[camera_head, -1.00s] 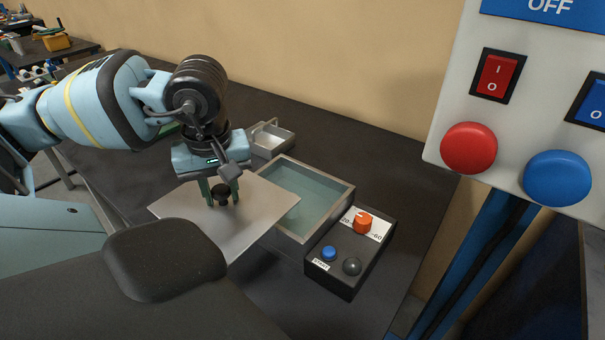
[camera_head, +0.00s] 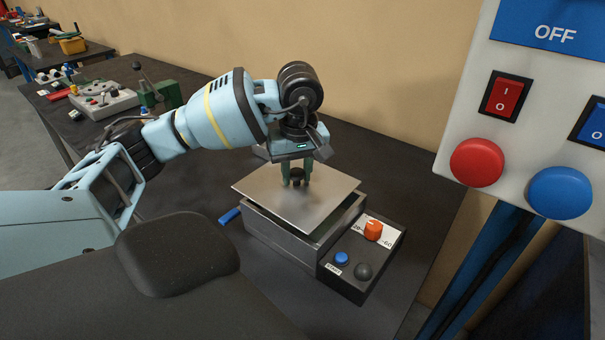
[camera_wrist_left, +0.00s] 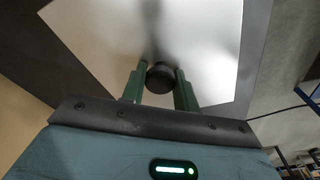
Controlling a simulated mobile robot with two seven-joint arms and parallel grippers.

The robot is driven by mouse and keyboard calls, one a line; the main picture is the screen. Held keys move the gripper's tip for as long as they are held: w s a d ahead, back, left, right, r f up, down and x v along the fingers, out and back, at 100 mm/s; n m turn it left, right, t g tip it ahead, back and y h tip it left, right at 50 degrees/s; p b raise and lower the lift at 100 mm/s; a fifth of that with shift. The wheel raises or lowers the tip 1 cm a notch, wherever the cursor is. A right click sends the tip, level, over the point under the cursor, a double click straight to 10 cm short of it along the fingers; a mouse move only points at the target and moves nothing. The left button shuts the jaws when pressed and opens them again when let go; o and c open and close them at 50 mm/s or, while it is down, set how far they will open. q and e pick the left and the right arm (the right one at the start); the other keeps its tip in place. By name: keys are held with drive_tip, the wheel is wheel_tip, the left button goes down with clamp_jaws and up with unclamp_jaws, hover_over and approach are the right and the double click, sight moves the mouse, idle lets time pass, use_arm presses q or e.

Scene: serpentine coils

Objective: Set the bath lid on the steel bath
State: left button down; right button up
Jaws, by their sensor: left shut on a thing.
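The bath lid (camera_head: 270,197) is a flat grey metal plate with a black knob. My left gripper (camera_head: 297,178) is shut on the knob, and the knob (camera_wrist_left: 160,77) shows between the green fingers in the left wrist view. The lid is over the steel bath (camera_head: 275,233), a grey rectangular box, and hides most of its opening. The lid is turned a little relative to the bath, with its left corner sticking out past the rim. A dark gap shows along the front right, so the lid seems held above the rim. My right gripper is not in view.
A black control box (camera_head: 362,258) with an orange knob, a blue button and a dark button adjoins the bath at right. A blue handle (camera_head: 229,216) lies at its left. A panel with switches (camera_head: 530,120) stands at right. Another device (camera_head: 103,100) sits at back left.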

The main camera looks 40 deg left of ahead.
sight(304, 185)
use_arm(q)
drive_tip(key=shift+w, duration=0.85)
drive_tip(key=shift+w+f, duration=0.2)
drive_tip(key=shift+f, duration=0.05)
wheel_tip(304, 185, down, 3)
drive_tip(key=shift+p, duration=0.3)
drive_tip(key=shift+d+f, duration=0.1)
drive_tip(key=shift+f, duration=0.35)
drive_tip(key=shift+f, duration=0.2)
drive_tip(key=c, duration=1.1)
unclamp_jaws()
drive_tip(key=shift+o, duration=0.2)
